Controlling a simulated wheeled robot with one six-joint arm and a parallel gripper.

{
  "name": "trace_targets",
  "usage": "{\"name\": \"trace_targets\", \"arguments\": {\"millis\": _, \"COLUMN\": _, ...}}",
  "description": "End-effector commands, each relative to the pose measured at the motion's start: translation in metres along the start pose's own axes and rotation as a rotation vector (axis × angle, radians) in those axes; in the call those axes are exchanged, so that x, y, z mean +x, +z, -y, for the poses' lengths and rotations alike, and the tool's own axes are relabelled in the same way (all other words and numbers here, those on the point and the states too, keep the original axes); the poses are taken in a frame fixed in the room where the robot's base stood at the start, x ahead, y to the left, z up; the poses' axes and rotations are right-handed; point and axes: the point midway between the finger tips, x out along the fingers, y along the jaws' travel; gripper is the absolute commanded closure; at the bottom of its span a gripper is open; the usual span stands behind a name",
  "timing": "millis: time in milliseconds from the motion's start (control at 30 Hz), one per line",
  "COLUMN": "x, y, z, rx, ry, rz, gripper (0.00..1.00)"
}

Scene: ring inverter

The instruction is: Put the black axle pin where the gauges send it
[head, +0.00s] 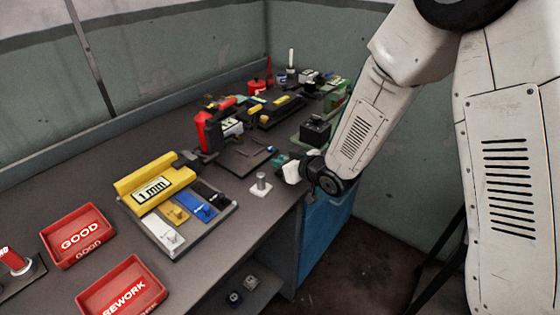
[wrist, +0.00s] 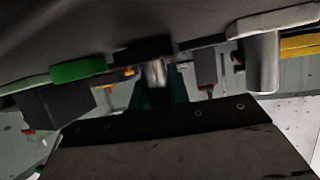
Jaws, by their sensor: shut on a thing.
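My gripper (head: 282,161) is low over the right front edge of the bench in the head view. In the wrist view its dark green fingers (wrist: 158,88) are shut around a short metal pin with a black base, the black axle pin (wrist: 155,72). My gripper hides this pin in the head view; I cannot tell whether its base touches the bench. The yellow gauge (head: 150,188) reads "1 mm". Beside it, a grey board holds white, yellow, blue and black tabs (head: 203,205). The red GOOD tray (head: 78,250) and red REWORK tray (head: 145,300) are front left.
A silver pin on a white base (head: 261,183) stands upright left of my gripper and shows in the wrist view (wrist: 262,65). A red tool (head: 207,132), a black box (head: 315,130) and other clutter stand farther back. A blue cabinet (head: 325,215) is below the bench.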

Motion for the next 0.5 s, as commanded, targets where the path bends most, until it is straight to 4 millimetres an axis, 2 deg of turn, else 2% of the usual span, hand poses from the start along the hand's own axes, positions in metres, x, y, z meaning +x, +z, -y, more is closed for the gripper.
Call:
{"name": "trace_targets", "arguments": {"millis": 267, "x": 0.0020, "y": 0.0027, "z": 0.0016, "rx": -0.001, "ry": -0.002, "rz": 0.000, "gripper": 1.00}}
{"name": "trace_targets", "arguments": {"millis": 300, "x": 0.0021, "y": 0.0033, "z": 0.0019, "rx": -0.002, "ry": -0.003, "rz": 0.000, "gripper": 0.77}}
{"name": "trace_targets", "arguments": {"millis": 367, "x": 0.0021, "y": 0.0029, "z": 0.0021, "rx": -0.002, "ry": -0.003, "rz": 0.000, "gripper": 0.60}}
{"name": "trace_targets", "arguments": {"millis": 500, "x": 0.0023, "y": 0.0029, "z": 0.0025, "rx": -0.002, "ry": -0.003, "rz": 0.000, "gripper": 0.60}}
